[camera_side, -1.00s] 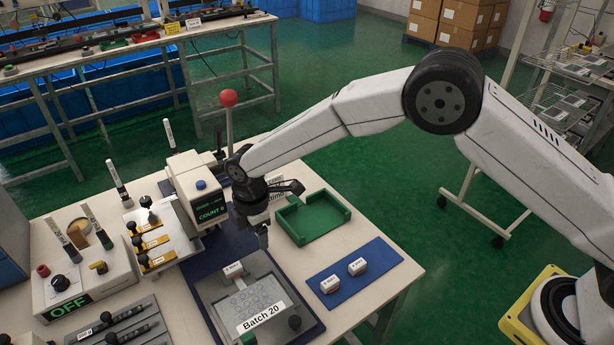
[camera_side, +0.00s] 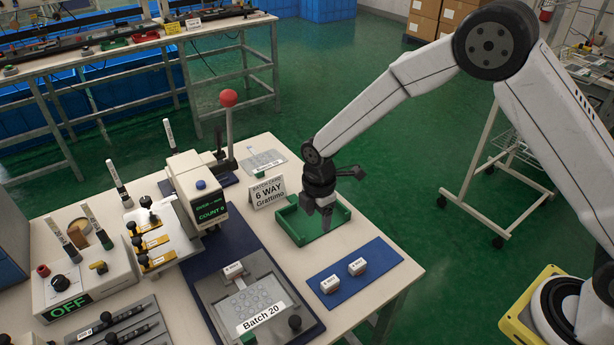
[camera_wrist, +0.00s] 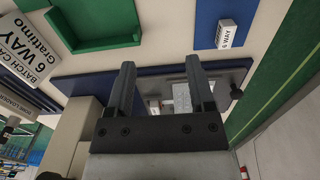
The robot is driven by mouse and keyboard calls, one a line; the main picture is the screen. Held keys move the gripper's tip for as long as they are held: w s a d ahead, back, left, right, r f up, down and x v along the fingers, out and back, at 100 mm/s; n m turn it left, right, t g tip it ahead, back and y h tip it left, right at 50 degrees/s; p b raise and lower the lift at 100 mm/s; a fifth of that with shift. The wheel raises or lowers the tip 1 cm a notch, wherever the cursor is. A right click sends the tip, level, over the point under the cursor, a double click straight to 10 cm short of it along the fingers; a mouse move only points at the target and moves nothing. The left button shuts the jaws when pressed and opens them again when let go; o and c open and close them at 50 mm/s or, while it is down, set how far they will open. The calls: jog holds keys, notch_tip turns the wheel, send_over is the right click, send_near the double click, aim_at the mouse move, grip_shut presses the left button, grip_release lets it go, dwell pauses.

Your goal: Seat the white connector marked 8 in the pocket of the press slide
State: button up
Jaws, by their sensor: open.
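Two small white connectors, one nearer the front (camera_side: 330,284) and one behind it (camera_side: 357,266), lie on the blue mat. Their marks are too small to read from the side; one connector in the wrist view (camera_wrist: 228,33) appears to read "6 WAY". Another small white labelled piece (camera_side: 233,269) sits at the back of the grey plate (camera_side: 212,289). The press (camera_side: 200,185) has a red-knobbed lever and a display reading COUNT 0. I cannot make out its slide pocket. My gripper (camera_side: 326,226) is open and empty, above the green tray; its fingers show in the wrist view (camera_wrist: 160,80).
The green tray (camera_side: 297,240) is left of the blue mat (camera_side: 345,290). A card (camera_side: 268,193) reading "6 WAY Grattimo" stands behind it. The grey plate carries a keypad film labelled Batch 20 (camera_side: 264,316). The OFF box (camera_side: 85,280) and tools crowd the left.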

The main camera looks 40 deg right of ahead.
jog(key=s+d, duration=0.5)
jog(key=d, duration=0.3)
jog(key=shift+s+d, duration=0.2)
jog(key=shift+s, duration=0.05)
dwell(0.5)
jog(key=s+d+r+m+t, duration=0.1)
jog(key=s+d+r+m, duration=0.1)
jog(key=s+r+m, duration=0.3)
jog(key=s+d+r+m+t, duration=0.1)
jog(key=s+r+m, duration=0.4)
jog(key=m, duration=0.8)
jog(key=s+d, duration=0.1)
jog(key=s, duration=0.1)
jog(key=shift+s+d+t, duration=0.25)
jog(key=shift+s+t, duration=0.05)
jog(key=shift+s, duration=0.05)
